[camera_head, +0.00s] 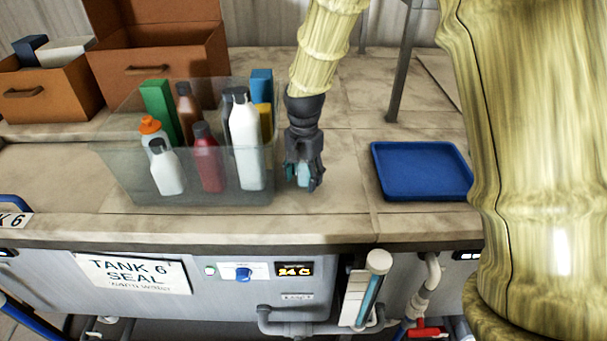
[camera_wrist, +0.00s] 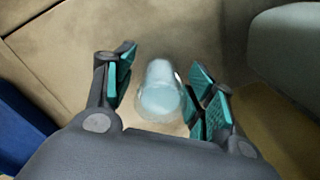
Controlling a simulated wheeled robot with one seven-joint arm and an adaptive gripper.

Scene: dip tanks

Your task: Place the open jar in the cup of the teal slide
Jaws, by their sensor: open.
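A pale blue, see-through jar (camera_wrist: 160,98) stands on the counter between the two fingers of my gripper (camera_wrist: 158,90) in the wrist view. The fingers are open, with teal pads on either side of it; a gap shows on the left, and the right pad is close to it. Whether its mouth is open is hard to tell. In the head view my gripper (camera_head: 304,184) points down to the counter just right of the clear bin, and the jar is mostly hidden by the fingers.
A clear bin (camera_head: 120,178) full of several bottles stands close on the left of my gripper. A blue tray (camera_head: 423,193) lies to the right, with bare counter between. Brown boxes (camera_head: 160,60) stand behind. The counter's front edge (camera_head: 200,235) is near.

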